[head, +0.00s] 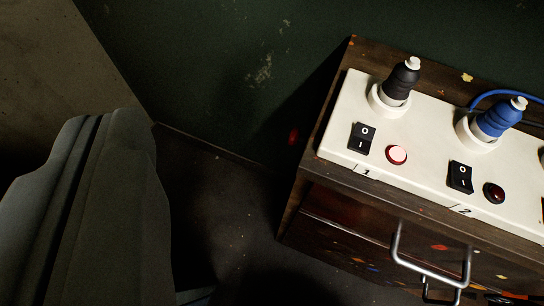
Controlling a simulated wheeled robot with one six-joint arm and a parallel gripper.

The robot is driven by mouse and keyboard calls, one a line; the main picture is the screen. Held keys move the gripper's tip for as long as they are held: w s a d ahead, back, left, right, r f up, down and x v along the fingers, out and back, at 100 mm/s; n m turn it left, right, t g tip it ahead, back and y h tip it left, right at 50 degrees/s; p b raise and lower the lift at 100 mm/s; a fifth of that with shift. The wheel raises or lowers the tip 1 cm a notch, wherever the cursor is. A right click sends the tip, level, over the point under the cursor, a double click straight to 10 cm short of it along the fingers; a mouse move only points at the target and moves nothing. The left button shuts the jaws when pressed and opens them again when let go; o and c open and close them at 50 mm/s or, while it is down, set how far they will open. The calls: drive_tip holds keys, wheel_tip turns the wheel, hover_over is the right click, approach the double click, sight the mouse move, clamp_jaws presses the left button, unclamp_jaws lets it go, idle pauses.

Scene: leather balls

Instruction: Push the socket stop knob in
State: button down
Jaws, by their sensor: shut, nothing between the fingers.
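A white socket strip (426,136) lies on a dark wooden cabinet at the right. Beside its switches are two small round parts: a lit pinkish-red one (396,155) near the number 1 and a dark red one (494,193) near the number 2. I cannot tell whether either is the stop knob or only a lamp. The strip runs out of view at the right edge. My gripper (95,118) is the large grey shape at the left, shut and empty, apart from the strip and well to its left.
A black plug (401,82) and a blue plug (496,122) with a blue cable stand up from the strip. Black rocker switches (361,138) sit below them. The cabinet (325,207) has a metal handle (428,268) at its front. Open floor lies between my gripper and the cabinet.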

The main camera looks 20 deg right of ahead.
sight(294, 136)
drive_tip(key=w+d+f+m+g+h, duration=0.2)
drive_tip(key=w+f+m+g+h, duration=0.1)
drive_tip(key=w+f+g, duration=0.4)
drive_tip(key=w+d+f+m+g+h, duration=0.2)
drive_tip(key=w+f+m+g+h, duration=0.2)
drive_tip(key=w+f, duration=1)
drive_tip(key=shift+d+f+m+g, duration=0.2)
drive_tip(key=shift+m+g, duration=0.7)
drive_tip(key=shift+g, duration=0.8)
drive_tip(key=s+d+f, duration=0.3)
drive_tip(key=d+f, duration=0.5)
drive_tip(key=shift+s+d, duration=0.3)
drive_tip(key=shift+d, duration=0.1)
